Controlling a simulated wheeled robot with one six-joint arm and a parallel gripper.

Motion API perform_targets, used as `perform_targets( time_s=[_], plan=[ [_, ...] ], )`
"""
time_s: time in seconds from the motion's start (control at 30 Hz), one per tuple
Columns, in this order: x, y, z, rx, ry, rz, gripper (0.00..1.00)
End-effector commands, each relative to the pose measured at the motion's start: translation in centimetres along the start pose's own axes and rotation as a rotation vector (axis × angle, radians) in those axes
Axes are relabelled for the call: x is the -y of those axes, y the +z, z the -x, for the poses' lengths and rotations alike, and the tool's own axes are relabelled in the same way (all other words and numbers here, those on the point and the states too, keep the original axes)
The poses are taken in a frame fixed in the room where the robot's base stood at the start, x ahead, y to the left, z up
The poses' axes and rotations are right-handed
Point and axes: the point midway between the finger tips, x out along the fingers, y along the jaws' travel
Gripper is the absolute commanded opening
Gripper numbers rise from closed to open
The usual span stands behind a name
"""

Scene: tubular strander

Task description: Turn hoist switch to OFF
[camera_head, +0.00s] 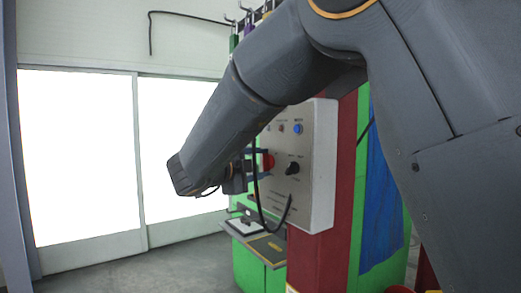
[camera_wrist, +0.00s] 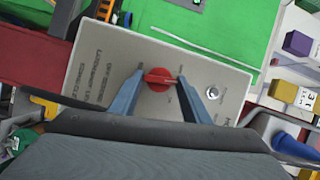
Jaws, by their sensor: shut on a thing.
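A grey control box (camera_head: 318,165) is mounted on a red post and carries the switches. A red rotary switch (camera_wrist: 158,80) sits on its face; it also shows in the head view (camera_head: 268,161), partly behind the gripper. Its raised bar lies roughly crosswise in the wrist view, from finger to finger. My gripper (camera_wrist: 161,77) is shut on this red switch, one blue-grey finger at each end of the bar. A black rotary knob (camera_head: 292,168) is to its right on the box. The printed labels are too small or blurred to read surely.
A black cable hangs in front of the box. A green cabinet with a tray (camera_head: 262,246) stands below. Bright windows (camera_head: 80,160) and open floor lie left.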

Motion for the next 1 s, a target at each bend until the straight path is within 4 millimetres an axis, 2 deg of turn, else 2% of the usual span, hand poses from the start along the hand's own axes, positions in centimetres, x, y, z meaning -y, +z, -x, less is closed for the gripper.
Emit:
perform_targets(
  time_s=[0.03, 0.6, 1.0],
  plan=[
    [0.52, -0.19, 0.15, -0.001, 0.017, 0.036, 0.21],
    [0.77, -0.05, 0.08, -0.001, 0.175, 0.417, 0.21],
    [0.61, 0.12, 0.0, 0.0, 0.232, 0.557, 0.21]
  ],
)
